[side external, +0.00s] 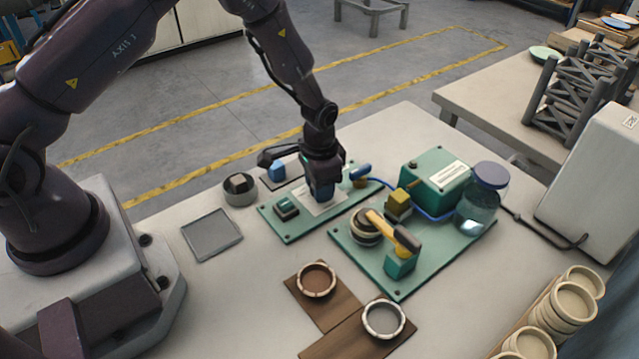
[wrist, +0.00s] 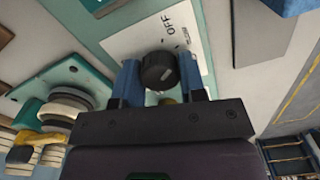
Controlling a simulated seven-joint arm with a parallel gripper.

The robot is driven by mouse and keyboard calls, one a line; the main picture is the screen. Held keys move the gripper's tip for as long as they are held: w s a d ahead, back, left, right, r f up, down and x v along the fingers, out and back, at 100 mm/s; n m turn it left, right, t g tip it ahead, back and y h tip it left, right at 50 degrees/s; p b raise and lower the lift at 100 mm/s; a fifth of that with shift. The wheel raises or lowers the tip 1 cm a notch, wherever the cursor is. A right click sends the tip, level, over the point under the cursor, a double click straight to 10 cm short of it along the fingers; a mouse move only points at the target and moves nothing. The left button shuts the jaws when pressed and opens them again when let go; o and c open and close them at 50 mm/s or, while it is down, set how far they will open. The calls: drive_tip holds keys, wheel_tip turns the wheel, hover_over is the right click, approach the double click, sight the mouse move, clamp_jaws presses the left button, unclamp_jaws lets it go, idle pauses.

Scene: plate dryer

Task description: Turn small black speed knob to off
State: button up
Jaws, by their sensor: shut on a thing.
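The small black speed knob (wrist: 158,71) sits on a white dial plate printed with OFF (wrist: 180,22). A light pointer mark on the knob is visible in the wrist view, and it does not line up with the OFF print. My gripper (wrist: 160,85) is shut on the knob, one blue finger on each side. In the side view my gripper (side external: 322,190) points down over the white plate (side external: 318,207) on the green panel (side external: 282,228). The knob is hidden there behind the fingers.
A green box (side external: 436,178), a glass jar (side external: 480,205) and a yellow-handled lever (side external: 393,233) stand on the green base to the right. Two round dishes on brown boards, one of them here (side external: 384,319), sit in front. A grey tray (side external: 211,235) lies to the left.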

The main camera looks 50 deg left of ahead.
drive_tip(key=shift+n, duration=2.2)
drive_tip(key=o, duration=0.9)
wheel_tip(320, 180, up, 13)
